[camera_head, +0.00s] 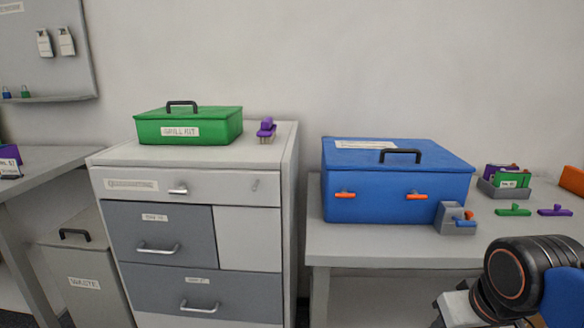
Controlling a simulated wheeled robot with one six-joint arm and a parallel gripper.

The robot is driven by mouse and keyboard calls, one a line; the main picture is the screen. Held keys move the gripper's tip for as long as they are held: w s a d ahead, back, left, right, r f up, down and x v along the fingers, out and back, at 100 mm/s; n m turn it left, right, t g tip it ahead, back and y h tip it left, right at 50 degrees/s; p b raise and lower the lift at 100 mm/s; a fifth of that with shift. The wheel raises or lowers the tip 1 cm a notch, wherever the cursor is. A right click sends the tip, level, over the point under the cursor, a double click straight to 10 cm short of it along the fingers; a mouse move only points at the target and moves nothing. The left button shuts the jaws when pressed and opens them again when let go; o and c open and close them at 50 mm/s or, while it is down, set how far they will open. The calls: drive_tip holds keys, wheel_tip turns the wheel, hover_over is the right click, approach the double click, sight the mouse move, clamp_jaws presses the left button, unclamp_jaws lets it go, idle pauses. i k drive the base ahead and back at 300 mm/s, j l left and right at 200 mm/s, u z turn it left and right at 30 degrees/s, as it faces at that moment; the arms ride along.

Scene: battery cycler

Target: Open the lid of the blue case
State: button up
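The blue case (380,190) stands on the grey table at the right in the head view. Its lid (435,160) is closed, with a black handle (401,154) and a white label on top. Two orange latches (345,195) (416,197) are on its front, both lying level. My arm shows at the lower right corner, in front of the table and apart from the case. A pale grey part with dark pieces at its end (452,308) seems to be my gripper, cut off by the bottom edge; its fingers cannot be made out.
A small grey block with blue and orange parts (452,219) stands against the case's front right corner. Right of it lie green (514,210) and purple (555,210) pieces and a grey bin (487,188). A drawer cabinet (130,185) left of the table carries a green box (190,127).

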sight(360, 155)
drive_tip(key=l+z, duration=0.2)
drive_tip(key=l, duration=0.25)
drive_tip(key=i+l+z, duration=0.2)
drive_tip(key=l, duration=0.25)
drive_tip(key=l+z, duration=0.15)
drive_tip(key=l, duration=0.3)
